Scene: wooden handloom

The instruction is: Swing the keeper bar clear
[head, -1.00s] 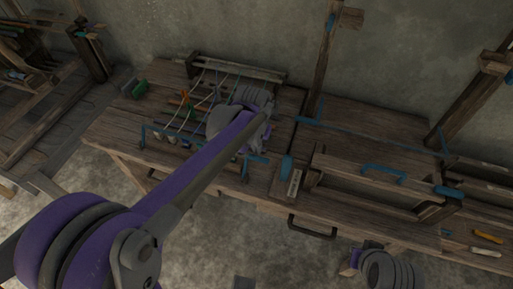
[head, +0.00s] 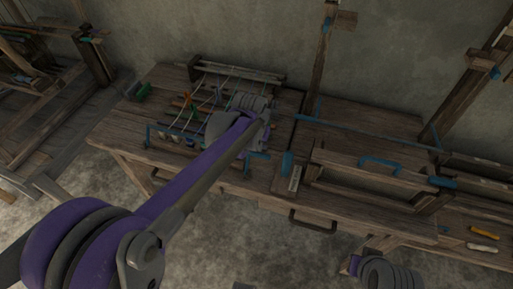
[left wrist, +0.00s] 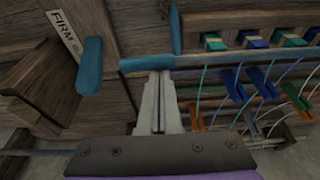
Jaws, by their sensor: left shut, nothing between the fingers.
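A thin grey bar with a blue sleeve, which looks like the keeper bar (left wrist: 148,63), runs across the left wrist view in front of the coloured clips. My left gripper (left wrist: 158,80) is shut and empty, its fingertips right at the blue sleeve; I cannot tell whether they touch it. In the head view my left gripper (head: 258,128) is over the right part of the loom, its fingers hidden. A blue lever (left wrist: 90,65) stands beside the FIRM label (left wrist: 63,32); it also shows in the head view (head: 287,162).
Several coloured clips (left wrist: 262,80) with threads lie right of my left fingers. A wooden frame with a blue handle (head: 380,164) stands at the right of the bench (head: 115,135). Yellow and white tools (head: 484,233) lie at far right. A dark drawer handle (head: 312,221) sticks out in front.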

